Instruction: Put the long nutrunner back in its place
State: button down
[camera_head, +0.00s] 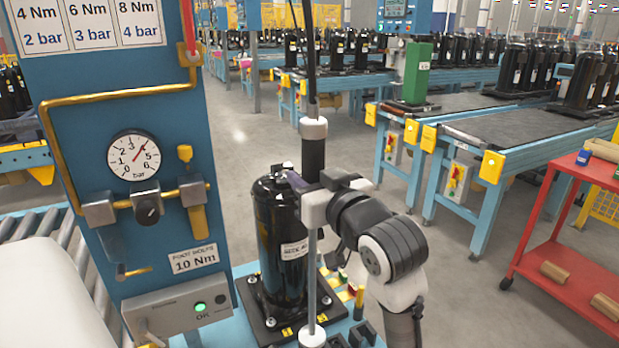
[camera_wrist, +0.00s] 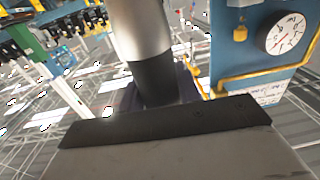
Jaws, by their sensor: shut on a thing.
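The long nutrunner (camera_head: 313,152) hangs upright on a black cable, with a white collar at its top, a black body and a long thin grey shaft. The shaft reaches down in front of the black compressor (camera_head: 280,235) to a white tip (camera_head: 312,338). My gripper (camera_head: 310,190) is shut around the nutrunner's body, just right of the compressor's top. The nutrunner's silver and black barrel (camera_wrist: 148,50) also shows in the wrist view, with my gripper (camera_wrist: 155,92) around its black part. I cannot make out the nutrunner's own place.
A blue panel (camera_head: 110,80) with a pressure gauge (camera_head: 134,155), yellow pipes and brackets stands at the left. A control box (camera_head: 178,308) with a green light sits below it. A red cart (camera_head: 570,270) stands at the right. Conveyors with compressors stand behind, across clear floor.

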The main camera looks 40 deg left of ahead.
jog(key=shift+f+b, duration=0.75)
jog(key=shift+f, duration=0.2)
dwell(0.3)
jog(key=c, duration=1)
grip_release()
jog(key=shift+o, duration=0.5)
jog(key=shift+f, duration=0.15)
jog(key=b+v, duration=0.5)
jog(key=v, duration=0.9)
jog(key=shift+r, duration=0.2)
jog(key=shift+a, duration=0.1)
